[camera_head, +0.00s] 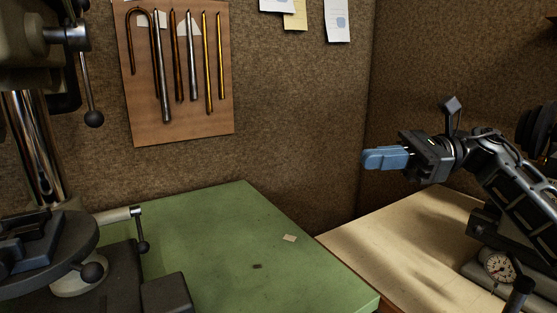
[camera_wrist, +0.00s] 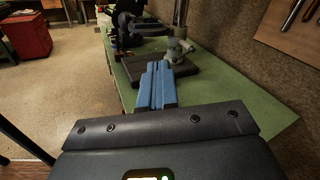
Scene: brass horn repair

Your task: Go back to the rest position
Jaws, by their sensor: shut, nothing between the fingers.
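My gripper (camera_head: 368,159) is at the right in the head view, with blue fingers shut together and nothing between them. It hangs in the air above the gap between the green bench and the pale bench, apart from both. In the wrist view the blue fingers of my gripper (camera_wrist: 155,72) point forward, pressed side by side, over the green bench top. My arm reaches in from the right edge of the head view.
The green bench (camera_head: 220,240) is mostly bare, with a small pale scrap (camera_head: 290,238). A drill press (camera_head: 45,240) stands at left. A pale bench (camera_head: 400,235) with a dial gauge (camera_head: 497,266) is at right. A tube board (camera_head: 180,70) hangs behind. A red cabinet (camera_wrist: 28,38) stands on the floor.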

